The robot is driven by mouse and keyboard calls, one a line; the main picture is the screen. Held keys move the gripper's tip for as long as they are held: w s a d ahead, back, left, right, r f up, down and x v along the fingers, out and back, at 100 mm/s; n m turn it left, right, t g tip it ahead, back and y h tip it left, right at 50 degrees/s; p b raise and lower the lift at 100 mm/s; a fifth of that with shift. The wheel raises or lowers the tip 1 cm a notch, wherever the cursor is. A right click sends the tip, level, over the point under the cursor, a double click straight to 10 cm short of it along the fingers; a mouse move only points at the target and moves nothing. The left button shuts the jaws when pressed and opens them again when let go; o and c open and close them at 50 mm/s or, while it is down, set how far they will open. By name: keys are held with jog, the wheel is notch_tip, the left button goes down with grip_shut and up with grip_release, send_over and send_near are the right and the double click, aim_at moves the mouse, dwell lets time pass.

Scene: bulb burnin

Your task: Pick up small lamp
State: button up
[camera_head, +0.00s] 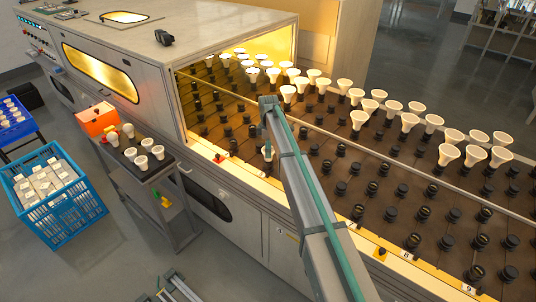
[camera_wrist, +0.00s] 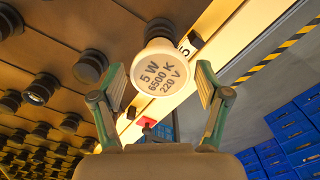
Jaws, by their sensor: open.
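A small white lamp (camera_wrist: 160,72) marked "5 W 6500 K 220 V" faces me in the wrist view, near the belt's edge strip, with a dark round base behind it. My gripper (camera_wrist: 160,85) is open, with one finger on each side of the lamp and visible gaps between.
Several flared white lamps (camera_head: 449,155) stand in the far rows; most near sockets (camera_head: 402,190) are empty. An oven-like cabinet (camera_head: 150,70) is at the left. A cart (camera_head: 160,170) holds lamps and an orange bin (camera_head: 97,118). A blue crate (camera_head: 60,215) stands beside it.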

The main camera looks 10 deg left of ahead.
notch_tip(320, 180, down, 4)
jog(key=shift+f+p, duration=0.15)
jog(key=shift+p, duration=0.6)
jog(key=shift+c, duration=0.2)
jog(key=c, duration=1.1)
